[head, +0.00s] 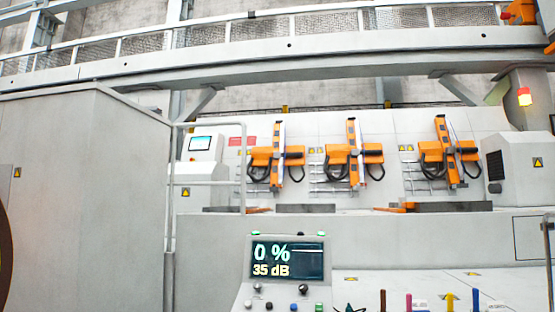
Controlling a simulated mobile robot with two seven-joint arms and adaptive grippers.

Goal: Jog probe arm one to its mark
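Three orange probe arms stand on the machine behind: a left one (278,157), a middle one (352,156) and a right one (446,154). Each has a tilted pale rail and black cables. I cannot tell which is arm one, and no mark can be made out. A grey control console (240,300) is at the bottom centre. Its dark display (287,259) reads "0 %" and "35 dB". Knobs and buttons, among them a blue button (294,307), sit below the display; the lower part of the console is cut off. Neither of my grippers shows.
A large grey cabinet (85,200) fills the left, with a handrail (168,210) beside it. A lit orange lamp (524,97) is at the upper right.

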